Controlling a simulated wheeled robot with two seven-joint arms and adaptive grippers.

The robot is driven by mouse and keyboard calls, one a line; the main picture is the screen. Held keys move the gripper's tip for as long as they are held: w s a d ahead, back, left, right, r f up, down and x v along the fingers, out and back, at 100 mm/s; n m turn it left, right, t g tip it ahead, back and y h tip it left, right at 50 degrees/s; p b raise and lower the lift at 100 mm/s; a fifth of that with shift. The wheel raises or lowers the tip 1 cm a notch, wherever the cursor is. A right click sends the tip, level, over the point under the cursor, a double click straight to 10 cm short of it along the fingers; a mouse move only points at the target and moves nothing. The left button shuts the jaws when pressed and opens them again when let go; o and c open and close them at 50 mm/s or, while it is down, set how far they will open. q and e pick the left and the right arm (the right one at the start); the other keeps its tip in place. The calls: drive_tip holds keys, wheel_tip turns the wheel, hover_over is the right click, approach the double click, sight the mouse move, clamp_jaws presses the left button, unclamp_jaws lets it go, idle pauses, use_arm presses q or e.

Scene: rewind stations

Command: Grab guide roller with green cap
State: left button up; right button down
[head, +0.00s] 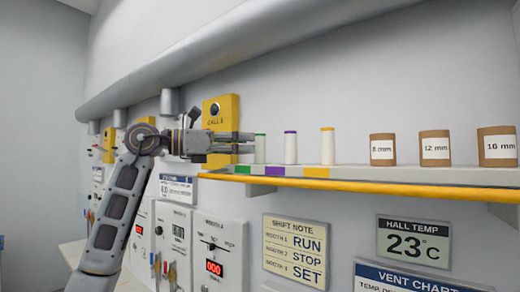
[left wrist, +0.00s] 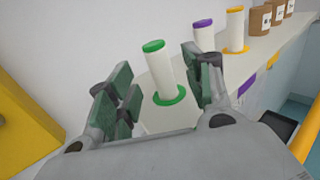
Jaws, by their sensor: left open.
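The guide roller with the green cap (head: 260,149) is a white cylinder standing upright at the left end of the wall shelf. In the left wrist view the roller (left wrist: 160,72) stands between my open fingers, with a green ring at its foot. My left gripper (head: 243,142) reaches in from the left, its fingertips close to the roller. In the left wrist view my left gripper (left wrist: 160,95) has its fingers apart; I cannot tell whether either one touches the roller. My right gripper is not in view.
A purple-capped roller (head: 290,148) and an orange-capped roller (head: 327,146) stand farther right on the shelf (head: 400,178). Several brown labelled spools, including the 8 mm one (head: 382,150), follow. A yellow call box (head: 222,112) is on the wall behind my gripper.

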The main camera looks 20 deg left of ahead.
sight(260, 143)
use_arm(q)
drive_tip(key=shift+d, duration=0.1)
drive_tip(key=shift+p+x, duration=0.65)
drive_tip(key=shift+x, duration=1.9)
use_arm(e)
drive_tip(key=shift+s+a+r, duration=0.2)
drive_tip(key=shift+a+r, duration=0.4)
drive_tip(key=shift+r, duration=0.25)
use_arm(q)
drive_tip(key=shift+w, duration=0.1)
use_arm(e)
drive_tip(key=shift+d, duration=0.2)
use_arm(q)
drive_tip(key=shift+c, duration=0.5)
drive_tip(key=c, duration=1)
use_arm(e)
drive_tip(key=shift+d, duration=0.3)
